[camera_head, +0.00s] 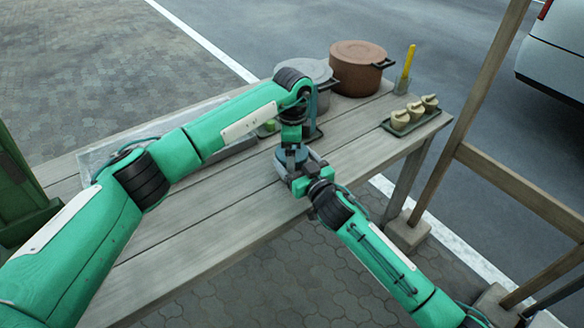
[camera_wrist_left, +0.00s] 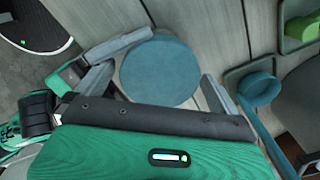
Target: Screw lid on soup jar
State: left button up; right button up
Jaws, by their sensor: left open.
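A round blue-teal lid (camera_wrist_left: 158,70) lies flat in the left wrist view, seen from above; a little of it also shows between the grippers in the head view (camera_head: 289,155). My left gripper (camera_head: 292,148) points down over it from above, open, with its fingers on either side of the lid. My right gripper (camera_head: 303,172) reaches in from the lower right, low at the same spot, with a grey finger beside the lid. The jar is mostly hidden by the lid and grippers, so whether the right jaws grip it cannot be told.
A brown pot (camera_head: 358,66) and a grey lidded pot (camera_head: 322,76) stand at the table's back. A tray (camera_head: 424,122) with several small cups lies right. A teal ladle (camera_wrist_left: 258,88) is near the lid in the left wrist view. The table's front (camera_head: 215,225) is clear.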

pick_arm(q)
jog(key=shift+r, duration=2.2)
notch_tip(320, 180, up, 12)
pick_arm(e)
jog(key=o, duration=1.9)
pick_arm(q)
jog(key=shift+f, duration=0.25)
pick_arm(e)
jog(key=v, duration=1.3)
jog(key=shift+s+d, duration=0.2)
jog(key=shift+s, duration=0.15)
